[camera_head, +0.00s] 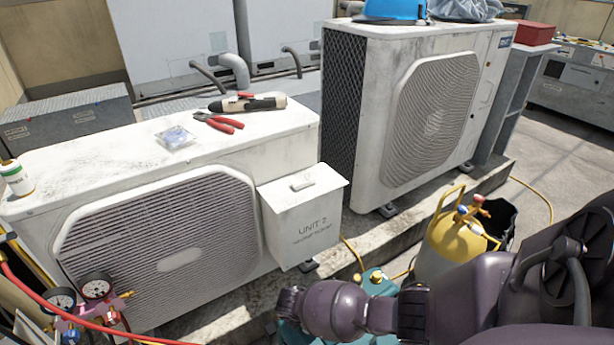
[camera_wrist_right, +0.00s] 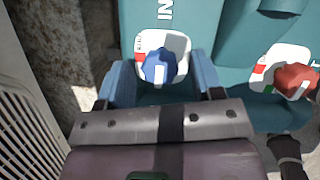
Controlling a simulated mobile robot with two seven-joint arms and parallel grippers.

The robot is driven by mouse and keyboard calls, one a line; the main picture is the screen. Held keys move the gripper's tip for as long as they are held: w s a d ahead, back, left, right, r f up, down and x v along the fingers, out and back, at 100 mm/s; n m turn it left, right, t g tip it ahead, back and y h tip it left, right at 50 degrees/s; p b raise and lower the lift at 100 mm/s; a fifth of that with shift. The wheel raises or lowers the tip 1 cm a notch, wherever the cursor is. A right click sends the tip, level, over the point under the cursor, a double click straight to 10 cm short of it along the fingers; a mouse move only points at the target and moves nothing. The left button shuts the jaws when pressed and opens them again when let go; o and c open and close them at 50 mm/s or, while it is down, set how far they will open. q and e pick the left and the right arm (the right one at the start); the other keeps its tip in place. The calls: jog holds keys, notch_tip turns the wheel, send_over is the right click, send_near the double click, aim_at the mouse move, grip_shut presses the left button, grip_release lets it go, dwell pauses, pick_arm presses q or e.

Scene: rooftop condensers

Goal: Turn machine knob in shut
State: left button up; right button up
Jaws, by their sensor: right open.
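The machine is a teal unit (camera_wrist_right: 225,35) low in front of me; part of it shows in the head view (camera_head: 375,283) behind my right arm. In the right wrist view, a blue knob (camera_wrist_right: 160,64) sits on a white dial plate (camera_wrist_right: 181,46) with a red patch at its upper left, below the lettering "IN". A pale mark on the knob points toward the bottom of the picture. My right gripper (camera_wrist_right: 159,78) is open, its two blue fingers on either side of the knob; I cannot tell whether they touch it. My left gripper is not in view.
A red knob (camera_wrist_right: 296,80) on a similar plate is to the right. A grey grille (camera_wrist_right: 25,130) is close on the left. The white UNIT 2 box (camera_head: 303,215), a yellow cylinder (camera_head: 450,245) and gauges with a red hose (camera_head: 95,288) stand around the machine.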

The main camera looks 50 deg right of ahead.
jog(key=c, duration=0.9)
jog(key=shift+m, duration=0.4)
jog(key=m+g, duration=0.1)
jog(key=m, duration=0.2)
jog(key=shift+w, duration=0.15)
jog(key=m+g+y, duration=0.1)
jog(key=m+g, duration=0.1)
jog(key=m, duration=0.2)
jog(key=shift+d+m, duration=0.1)
jog(key=shift+m, duration=0.2)
jog(key=m+g+y, duration=0.1)
jog(key=m, duration=0.3)
jog(key=shift+w+d+m, duration=0.1)
jog(key=shift+m, duration=0.2)
jog(key=shift+d+m+g+y, duration=0.15)
jog(key=shift+m+y, duration=0.4)
jog(key=shift+m, duration=0.55)
jog(key=shift+a+m+g+y, duration=0.15)
jog(key=shift+m+y, duration=0.4)
jog(key=shift+m, duration=0.55)
jog(key=shift+d, duration=0.1)
